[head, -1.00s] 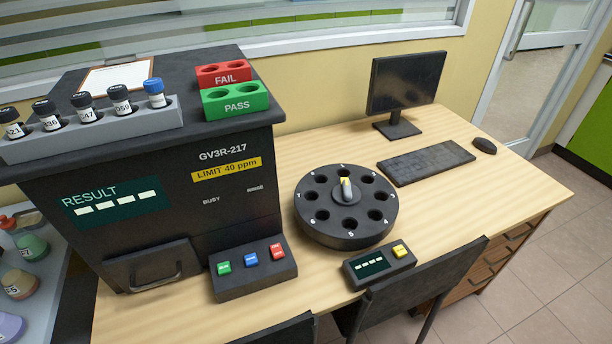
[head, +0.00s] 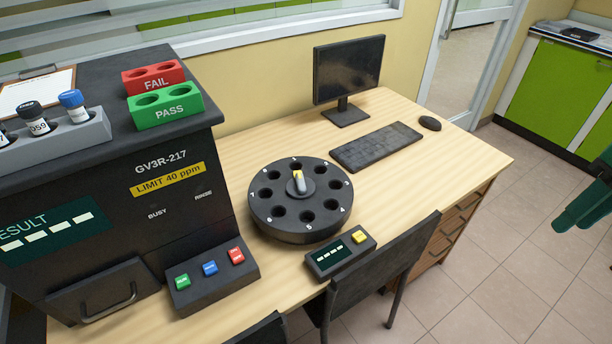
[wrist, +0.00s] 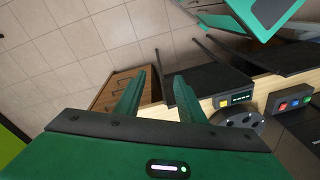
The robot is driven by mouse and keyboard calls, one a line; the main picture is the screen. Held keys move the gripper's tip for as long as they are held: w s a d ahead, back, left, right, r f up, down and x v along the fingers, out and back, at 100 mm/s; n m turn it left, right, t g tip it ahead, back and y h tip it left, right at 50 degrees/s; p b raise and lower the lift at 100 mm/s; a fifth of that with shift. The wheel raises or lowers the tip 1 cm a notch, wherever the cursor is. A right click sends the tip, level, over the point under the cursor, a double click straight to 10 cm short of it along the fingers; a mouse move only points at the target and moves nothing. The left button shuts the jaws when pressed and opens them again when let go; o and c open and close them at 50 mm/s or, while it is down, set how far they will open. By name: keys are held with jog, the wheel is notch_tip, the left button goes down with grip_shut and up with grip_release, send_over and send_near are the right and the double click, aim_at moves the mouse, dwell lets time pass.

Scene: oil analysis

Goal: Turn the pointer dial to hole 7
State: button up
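The black round dial (head: 262,222) stands on the wooden desk, with several holes and small white numbers around its rim. Its centre pointer knob (head: 298,184) has a pale yellow and white mark towards the back, roughly at the hole labelled 1. Hole 7 (head: 270,194) is on the dial's left side and looks empty. My gripper (wrist: 160,76) is open and empty, fingers apart, well away from the dial. In the head view green parts of my arm show at the right edge.
A display box with a yellow button (head: 340,254) sits in front of the dial. The black analyser (head: 165,225) and button panel (head: 212,276) are left of it. A dark chair (head: 375,275) stands at the desk's front. Keyboard (head: 376,146) and monitor (head: 348,75) are behind. Floor at right is clear.

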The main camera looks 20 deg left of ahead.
jog(key=w+a+r+n, duration=0.1)
jog(key=w+a+n, duration=0.9)
jog(key=w+a, duration=0.15)
jog(key=n+h, duration=0.1)
jog(key=n, duration=2.5)
send_near(302, 180)
jog(key=f, duration=0.8)
jog(key=shift+w+a+f, duration=0.1)
jog(key=shift+a+f, duration=0.2)
jog(key=shift+f, duration=0.05)
grip_shut()
jog(key=shift+d, duration=0.15)
